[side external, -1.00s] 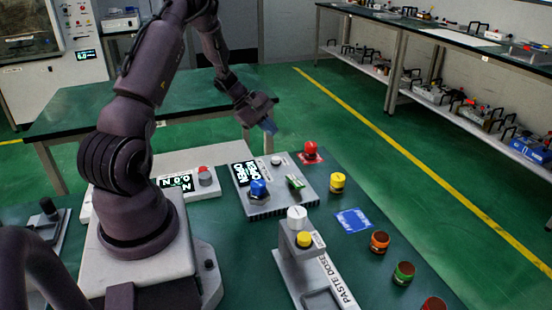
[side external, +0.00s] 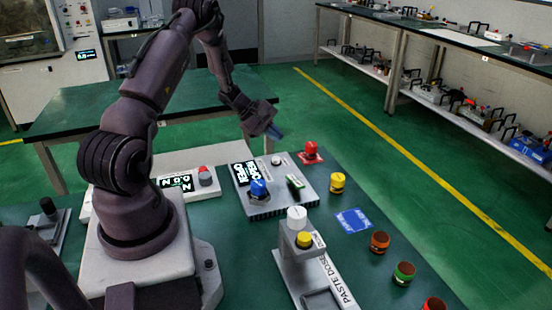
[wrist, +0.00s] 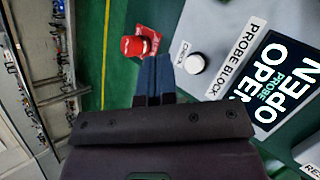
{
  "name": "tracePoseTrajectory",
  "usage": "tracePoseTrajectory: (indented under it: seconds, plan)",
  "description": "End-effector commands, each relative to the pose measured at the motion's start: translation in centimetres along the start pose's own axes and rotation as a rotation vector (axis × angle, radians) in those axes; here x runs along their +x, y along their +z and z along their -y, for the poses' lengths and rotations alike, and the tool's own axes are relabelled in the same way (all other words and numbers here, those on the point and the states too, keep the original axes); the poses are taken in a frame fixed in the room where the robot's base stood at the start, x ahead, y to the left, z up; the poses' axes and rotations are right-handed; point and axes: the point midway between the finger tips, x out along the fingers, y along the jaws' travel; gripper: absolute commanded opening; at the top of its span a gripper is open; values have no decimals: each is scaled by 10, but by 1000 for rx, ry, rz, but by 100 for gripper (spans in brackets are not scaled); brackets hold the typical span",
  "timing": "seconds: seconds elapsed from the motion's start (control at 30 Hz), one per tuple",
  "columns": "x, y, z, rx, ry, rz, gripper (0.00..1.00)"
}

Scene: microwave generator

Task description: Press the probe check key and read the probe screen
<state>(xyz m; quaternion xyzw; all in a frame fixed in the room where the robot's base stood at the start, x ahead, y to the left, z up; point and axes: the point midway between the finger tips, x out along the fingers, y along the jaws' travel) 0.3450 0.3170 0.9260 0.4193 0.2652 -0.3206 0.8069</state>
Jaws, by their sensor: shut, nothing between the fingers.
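The probe block, a grey box (side external: 312,192), sits on the green bench and is labelled PROBE BLOCK in the wrist view. My gripper (side external: 278,135) is shut and empty, above and apart from the key. Its blue fingertips (wrist: 153,60) appear left of the key.
A red knob on a red base (wrist: 137,45) stands beside the block's far corner. A blue knob (side external: 258,188) and a green piece (side external: 295,182) are on the block. A yellow-topped jar (side external: 337,183) and paste dose stand (side external: 297,258) are nearby.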

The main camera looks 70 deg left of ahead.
Motion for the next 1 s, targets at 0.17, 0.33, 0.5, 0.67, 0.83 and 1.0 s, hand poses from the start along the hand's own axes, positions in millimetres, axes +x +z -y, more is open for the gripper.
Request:
tracePoseTrajectory:
  seconds: [0.17, 0.33, 0.5, 0.67, 0.83, 1.0]
  plan:
    - [17, -12, 12, -1, 0, 0, 0]
    - [26, -19, 19, 0, 0, 1, 0]
    - [29, -21, 21, 2, 0, 0, 0]
    - [29, -21, 21, 2, 0, 0, 0]
    - [29, -21, 21, 1, 0, 0, 0]
    - [29, -21, 21, 1, 0, 0, 0]
